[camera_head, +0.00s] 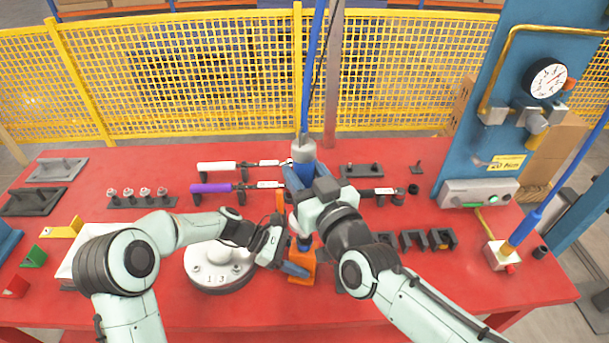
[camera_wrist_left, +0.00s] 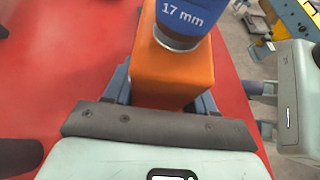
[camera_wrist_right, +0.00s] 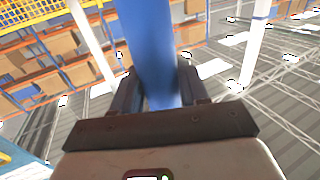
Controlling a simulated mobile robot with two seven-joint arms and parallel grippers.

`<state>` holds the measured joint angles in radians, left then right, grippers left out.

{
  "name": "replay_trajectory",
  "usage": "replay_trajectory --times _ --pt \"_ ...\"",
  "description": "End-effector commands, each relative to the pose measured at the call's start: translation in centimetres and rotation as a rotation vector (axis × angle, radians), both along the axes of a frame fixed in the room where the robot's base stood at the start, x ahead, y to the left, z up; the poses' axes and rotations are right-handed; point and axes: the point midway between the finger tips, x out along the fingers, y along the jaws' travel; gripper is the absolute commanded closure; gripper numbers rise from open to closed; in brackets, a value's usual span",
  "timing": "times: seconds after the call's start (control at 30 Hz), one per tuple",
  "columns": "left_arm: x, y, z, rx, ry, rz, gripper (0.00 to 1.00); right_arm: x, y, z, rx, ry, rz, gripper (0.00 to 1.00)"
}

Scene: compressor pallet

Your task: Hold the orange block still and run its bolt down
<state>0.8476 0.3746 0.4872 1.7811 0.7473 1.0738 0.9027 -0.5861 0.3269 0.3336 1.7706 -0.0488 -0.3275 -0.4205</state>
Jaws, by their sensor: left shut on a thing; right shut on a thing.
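The orange block (camera_head: 301,268) stands on the red table, right of the white round fixture. My left gripper (camera_head: 292,266) is shut on it; the left wrist view shows the block (camera_wrist_left: 172,85) between both jaws (camera_wrist_left: 165,98). A blue socket marked 17 mm (camera_wrist_left: 185,14) sits over the top of the block. The bolt is hidden there. My right gripper (camera_head: 299,186) is shut on the blue driver tool (camera_head: 304,152), which hangs upright above the block. The right wrist view shows its blue body (camera_wrist_right: 152,55) between the jaws (camera_wrist_right: 158,88).
The white round fixture (camera_head: 215,278) is close to my left gripper. Behind are white-handled (camera_head: 215,166) and purple-handled (camera_head: 210,188) tools on stands. Black holders (camera_head: 413,240) stand to the right. A blue panel with a gauge (camera_head: 547,79) rises at the right. A yellow fence runs behind.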

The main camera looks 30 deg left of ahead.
Motion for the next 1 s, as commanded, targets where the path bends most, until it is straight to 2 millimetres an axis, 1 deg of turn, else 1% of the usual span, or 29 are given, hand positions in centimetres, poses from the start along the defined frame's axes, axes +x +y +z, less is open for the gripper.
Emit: replay_trajectory --times 0.03,1.0 --pt "0.0 0.0 0.1 -0.001 -0.001 0.0 0.81 -0.1 0.0 0.9 0.008 -0.009 -0.001 1.0" --pt "0.0 0.0 0.0 0.0 0.0 0.0 0.81 -0.2 0.0 7.1 0.014 -0.013 0.0 1.0"
